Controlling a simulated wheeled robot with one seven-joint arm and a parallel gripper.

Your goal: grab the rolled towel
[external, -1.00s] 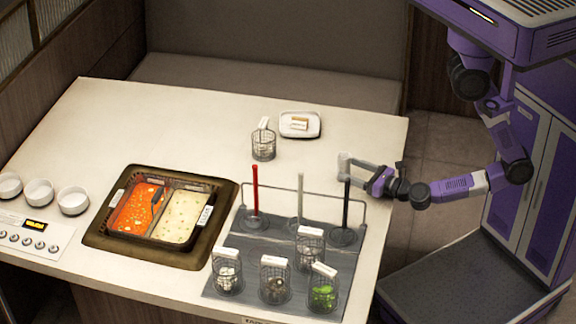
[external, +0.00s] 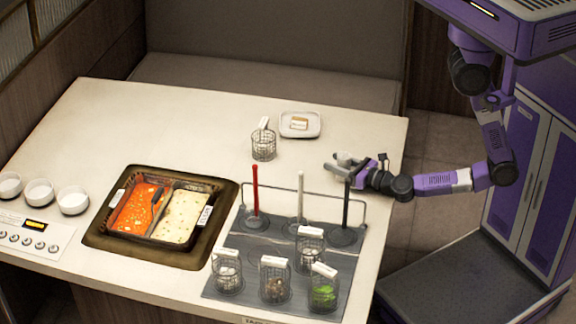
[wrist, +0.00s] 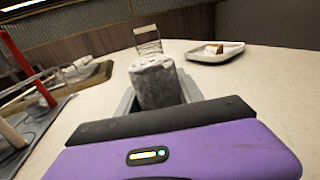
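The rolled towel is a mottled grey-white cylinder (wrist: 155,82) in the middle of the wrist view, with its round end up. My gripper (wrist: 158,92) has a grey finger on each side of it. The towel's lower part is hidden behind the gripper body, and I cannot tell whether both fingers press on it. In the external view my gripper (external: 343,160) is at the table's right side, behind the black-handled utensil, around a pale form too small to make out clearly.
A rack with red, white and black handles (external: 255,190) stands close in front of my gripper. A wire basket (external: 263,148) and a white plate (external: 287,130) with a small item are behind it. The hot pot (external: 165,210) is to the left. The table's back left is clear.

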